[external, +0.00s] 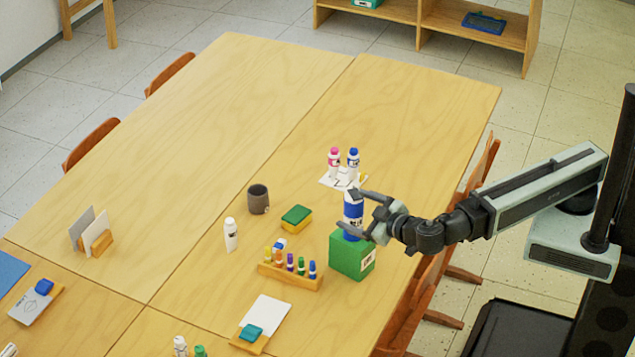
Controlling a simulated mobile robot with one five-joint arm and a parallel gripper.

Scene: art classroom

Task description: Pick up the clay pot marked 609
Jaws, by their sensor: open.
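A dark grey-brown cup-shaped pot (258,200) stands upright on the wooden table, left of my gripper. No number can be read on it, so I cannot tell whether it is the one marked 609. My gripper (350,211) is open, with its fingers near a blue and white bottle (353,212). The bottle stands on a green box (351,258). I cannot tell whether the fingers touch the bottle. My gripper is well apart from the pot.
A green and yellow sponge (296,217) and a white bottle (231,235) stand near the pot. A wooden rack (289,281) holds several small coloured bottles. Pink-capped (334,161) and blue-capped (353,162) bottles stand behind my gripper. The table's far left is clear.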

